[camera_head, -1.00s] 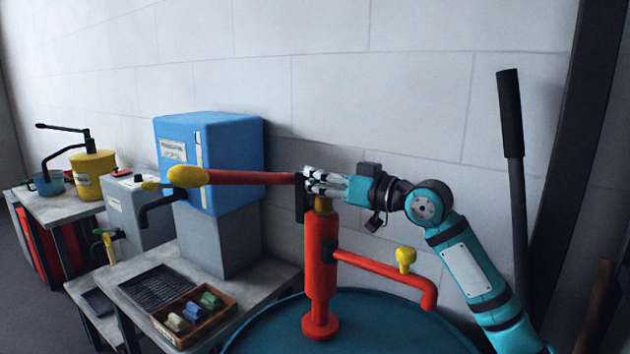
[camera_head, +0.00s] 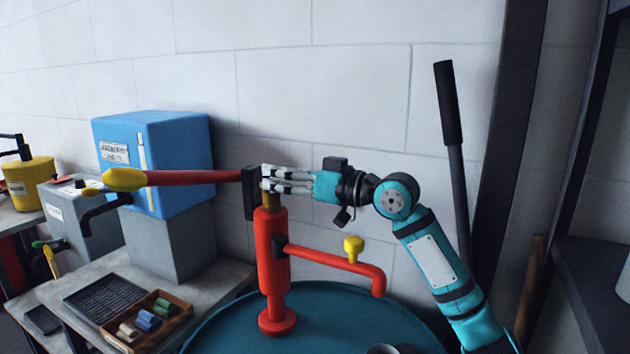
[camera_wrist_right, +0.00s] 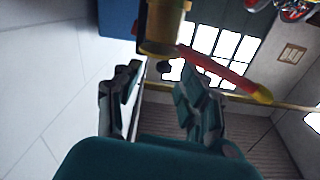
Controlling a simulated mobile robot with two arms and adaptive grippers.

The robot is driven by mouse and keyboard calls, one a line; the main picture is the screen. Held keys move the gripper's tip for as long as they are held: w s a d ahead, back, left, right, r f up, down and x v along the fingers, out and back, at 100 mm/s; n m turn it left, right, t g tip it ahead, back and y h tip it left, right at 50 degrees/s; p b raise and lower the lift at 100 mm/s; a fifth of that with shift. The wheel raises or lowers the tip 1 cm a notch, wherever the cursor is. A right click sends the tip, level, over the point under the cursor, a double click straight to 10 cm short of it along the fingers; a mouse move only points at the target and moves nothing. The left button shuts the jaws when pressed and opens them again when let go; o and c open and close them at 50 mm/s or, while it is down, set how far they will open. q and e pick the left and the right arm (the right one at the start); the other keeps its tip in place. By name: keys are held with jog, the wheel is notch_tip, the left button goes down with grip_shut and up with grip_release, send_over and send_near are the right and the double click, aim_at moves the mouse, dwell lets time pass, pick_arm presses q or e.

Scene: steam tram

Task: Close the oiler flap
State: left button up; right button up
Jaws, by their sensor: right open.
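I cannot pick out an oiler flap with certainty in either view. My right gripper (camera_head: 268,178) is open in the head view, level with the head of a red hand pump (camera_head: 271,262). Its fingertips are close to the black bracket at the pump's top; whether they touch it I cannot tell. In the wrist view the two fingers of my right gripper (camera_wrist_right: 158,92) stand apart with nothing between them. The pump's brass-coloured neck (camera_wrist_right: 163,28) and red lever (camera_wrist_right: 215,70) lie just beyond them. My left gripper is not in view.
The pump stands on a teal drum (camera_head: 340,310); its red spout (camera_head: 335,262) carries a yellow knob (camera_head: 353,246). A blue box (camera_head: 160,150) stands left, above a bench with a wooden tray (camera_head: 150,330). A black-handled lever (camera_head: 455,160) rises behind my arm. A dark shelf (camera_head: 595,265) stands right.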

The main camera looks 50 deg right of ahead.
jog(key=v, duration=0.9)
jog(key=shift+r, duration=0.1)
